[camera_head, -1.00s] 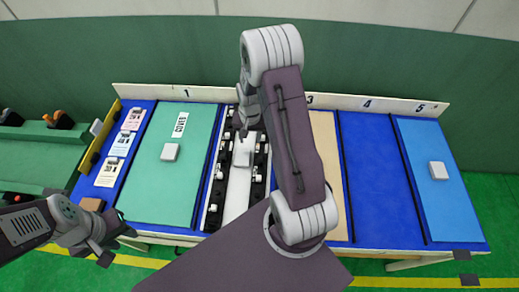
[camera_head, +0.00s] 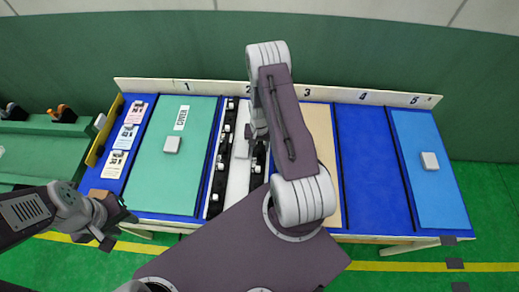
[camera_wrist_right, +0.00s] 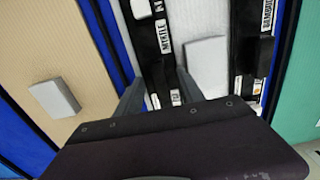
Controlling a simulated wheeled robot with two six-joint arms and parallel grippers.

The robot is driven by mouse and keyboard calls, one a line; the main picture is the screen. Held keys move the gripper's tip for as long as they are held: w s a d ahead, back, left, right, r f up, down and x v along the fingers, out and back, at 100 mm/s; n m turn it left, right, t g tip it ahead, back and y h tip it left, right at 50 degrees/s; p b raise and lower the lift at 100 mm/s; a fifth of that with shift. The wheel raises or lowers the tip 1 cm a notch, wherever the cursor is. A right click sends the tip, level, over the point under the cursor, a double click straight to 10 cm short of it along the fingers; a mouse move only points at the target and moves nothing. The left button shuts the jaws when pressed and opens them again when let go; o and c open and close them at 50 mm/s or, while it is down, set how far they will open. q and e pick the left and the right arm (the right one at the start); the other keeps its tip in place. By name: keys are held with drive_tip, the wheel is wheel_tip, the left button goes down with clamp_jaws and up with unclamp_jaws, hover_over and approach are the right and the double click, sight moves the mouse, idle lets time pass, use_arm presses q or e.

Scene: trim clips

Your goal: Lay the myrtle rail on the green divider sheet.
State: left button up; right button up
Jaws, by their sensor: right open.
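The myrtle rail (camera_wrist_right: 165,36) is a black strip with white label tags, lying along the edge of the white sheet in bay 2. In the head view it shows as the right-hand black rail (camera_head: 258,165), partly covered by my right arm. My right gripper (camera_wrist_right: 160,82) is open, its fingers low around the rail's sides; whether they touch it I cannot tell. The green divider sheet (camera_head: 160,192) lies in bay 1, with a white block (camera_head: 172,145) and a COVER card (camera_head: 181,118) on it. My left gripper (camera_head: 115,226) appears open and empty off the table's front left corner.
A second black rail, labelled bamboo (camera_wrist_right: 266,30), lies on the white sheet's (camera_head: 237,185) other side, nearer the green sheet. A white block (camera_wrist_right: 206,66) sits between the rails. Bay 4 (camera_head: 360,150) is bare blue. Picture cards (camera_head: 125,137) line the left edge.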

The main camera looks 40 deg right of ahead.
drive_tip(key=shift+f, duration=0.45)
drive_tip(key=shift+r, duration=0.1)
clamp_jaws()
idle(1.0)
